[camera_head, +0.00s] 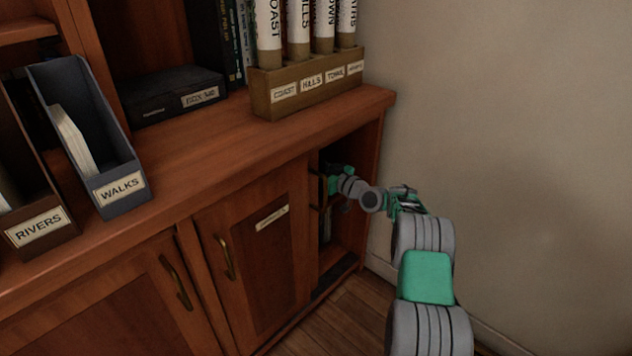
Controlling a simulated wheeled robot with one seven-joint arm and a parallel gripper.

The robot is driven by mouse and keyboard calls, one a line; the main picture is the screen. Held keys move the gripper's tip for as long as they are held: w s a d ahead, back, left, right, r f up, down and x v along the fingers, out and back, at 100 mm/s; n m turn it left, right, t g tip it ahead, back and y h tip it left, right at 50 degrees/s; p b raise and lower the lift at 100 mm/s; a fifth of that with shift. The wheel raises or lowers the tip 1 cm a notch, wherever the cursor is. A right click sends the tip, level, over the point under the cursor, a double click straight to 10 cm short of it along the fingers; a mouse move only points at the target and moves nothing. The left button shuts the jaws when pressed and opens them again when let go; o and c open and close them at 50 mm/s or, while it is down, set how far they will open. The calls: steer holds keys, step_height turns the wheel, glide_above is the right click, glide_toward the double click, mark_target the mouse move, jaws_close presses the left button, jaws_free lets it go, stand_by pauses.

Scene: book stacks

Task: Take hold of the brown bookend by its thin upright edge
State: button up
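I cannot make out the brown bookend with certainty; the dark inside of the open cabinet compartment (349,232) and my arm hide much of that area. My arm reaches in from the lower right. My gripper (327,181) is at the upper left inside this compartment, in shadow. It is small and partly hidden, so I cannot tell whether its fingers are open, shut or touching anything.
The wooden counter (220,140) runs above the compartment. On it stand a holder (310,92) with labelled tubes, a black box (174,97), a WALKS file (122,192) and a RIVERS file (40,233). A closed door (262,250) borders the compartment; the wall (510,120) is at right.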

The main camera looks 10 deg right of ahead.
jaws_close()
stand_by(1.1)
steer(key=shift+r, duration=0.2)
